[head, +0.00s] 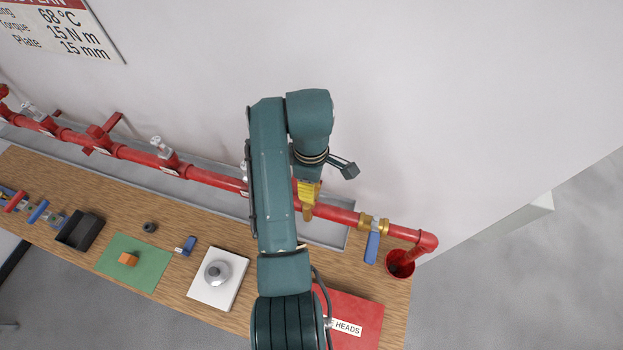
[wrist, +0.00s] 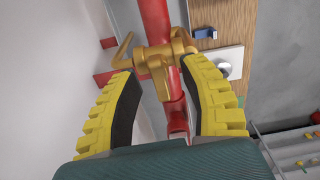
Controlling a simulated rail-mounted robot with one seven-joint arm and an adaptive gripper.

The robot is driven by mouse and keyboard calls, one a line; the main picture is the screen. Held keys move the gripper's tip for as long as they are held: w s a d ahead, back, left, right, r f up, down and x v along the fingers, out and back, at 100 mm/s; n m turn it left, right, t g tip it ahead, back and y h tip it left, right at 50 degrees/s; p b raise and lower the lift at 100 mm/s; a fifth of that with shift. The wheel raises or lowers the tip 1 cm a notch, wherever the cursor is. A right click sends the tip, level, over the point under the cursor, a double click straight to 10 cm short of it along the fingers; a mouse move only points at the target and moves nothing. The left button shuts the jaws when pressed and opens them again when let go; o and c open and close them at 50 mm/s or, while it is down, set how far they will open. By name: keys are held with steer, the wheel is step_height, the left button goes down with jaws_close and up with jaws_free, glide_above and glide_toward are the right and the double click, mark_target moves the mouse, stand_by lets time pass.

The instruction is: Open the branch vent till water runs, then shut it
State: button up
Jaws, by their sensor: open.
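My gripper (wrist: 158,70) is open in the wrist view. Its two yellow fingers with black pads stand on either side of the red pipe (wrist: 154,18). A brass fitting (wrist: 158,60) with a bent brass arm on its left sits on the pipe between and just beyond the fingertips. I cannot tell whether a finger touches it. In the head view, my gripper (head: 307,200) is over the pipe, partly behind my arm. To its right, a brass valve (head: 379,224) with a blue lever (head: 372,248) sits near the pipe's end. No label identifies the branch vent.
A red bucket (head: 399,266) stands below the pipe's end elbow (head: 428,242). The wooden bench (head: 205,226) holds a white board (head: 207,293), a green mat (head: 120,249), a black tray (head: 72,239) and a red sheet (head: 360,310). The wall is close behind the pipe.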

step_height(320, 180, up, 7)
steer(key=shift+r, duration=0.1)
stand_by(0.6)
steer(key=shift+w, duration=0.1)
steer(key=w+d+r+m+t, duration=0.3)
steer(key=w+r+m+t, duration=0.45)
steer(key=r+t, duration=0.3)
steer(key=s+d+r+m+t, duration=0.2)
steer(key=s+r+m+t, duration=0.2)
steer(key=s+r, duration=0.5)
steer(key=s+d+r+m+t, duration=0.1)
steer(key=s+r+m+t, duration=0.3)
steer(key=s+r+t, duration=0.3)
step_height(320, 180, up, 3)
steer(key=s, duration=0.2)
steer(key=shift+s+d+r+t+h, duration=0.2)
steer(key=shift+s+d+t+h, duration=0.15)
steer(key=shift+s+d+h, duration=0.05)
